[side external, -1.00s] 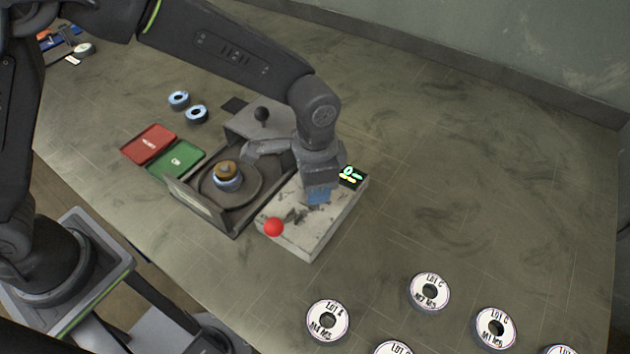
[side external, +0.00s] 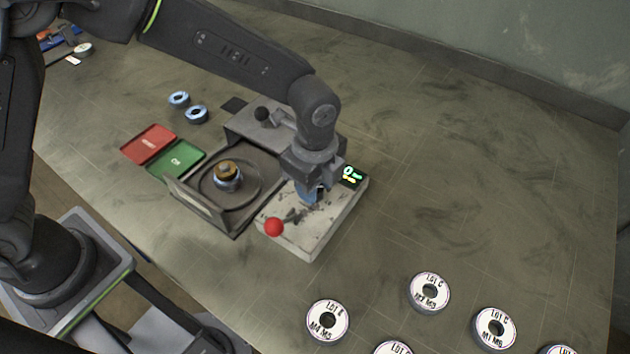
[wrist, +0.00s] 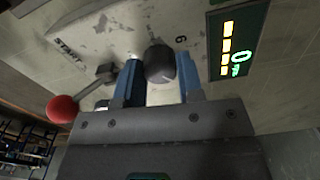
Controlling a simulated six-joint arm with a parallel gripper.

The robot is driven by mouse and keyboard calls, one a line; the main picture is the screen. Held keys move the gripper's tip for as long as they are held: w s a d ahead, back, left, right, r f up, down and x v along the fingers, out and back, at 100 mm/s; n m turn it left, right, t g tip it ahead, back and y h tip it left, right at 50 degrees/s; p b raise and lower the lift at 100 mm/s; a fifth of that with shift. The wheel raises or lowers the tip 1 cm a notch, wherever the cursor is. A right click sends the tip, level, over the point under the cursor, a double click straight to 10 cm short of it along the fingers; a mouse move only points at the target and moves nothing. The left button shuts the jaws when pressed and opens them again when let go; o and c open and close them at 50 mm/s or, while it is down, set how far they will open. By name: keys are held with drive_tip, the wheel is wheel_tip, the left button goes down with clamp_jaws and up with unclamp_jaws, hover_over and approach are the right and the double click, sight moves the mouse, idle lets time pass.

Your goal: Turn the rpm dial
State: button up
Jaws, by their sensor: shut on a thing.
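The rpm dial (wrist: 160,62) is a dark round knob on the pale control box (side external: 325,225). In the wrist view it sits between the two blue fingers of my gripper (wrist: 159,78), which is shut on it. In the side view my gripper (side external: 312,193) points down onto the top of the box and hides the dial. The lit display (side external: 353,176) beside it reads 0 with yellow bars, and it also shows in the wrist view (wrist: 237,45). A figure 6 is printed on the panel near the dial.
A red-knobbed lever (side external: 274,227) stands at the box's front, near START lettering. Left of the box is an open-topped machine (side external: 238,210) holding a disc stack (side external: 227,174). Red (side external: 148,144) and green (side external: 176,160) trays lie beyond.

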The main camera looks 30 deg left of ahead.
drive_tip(key=m, duration=0.3)
drive_tip(key=shift+m, duration=2.2)
drive_tip(key=o, duration=0.9)
wheel_tip(320, 180, up, 14)
drive_tip(key=shift+f, duration=0.1)
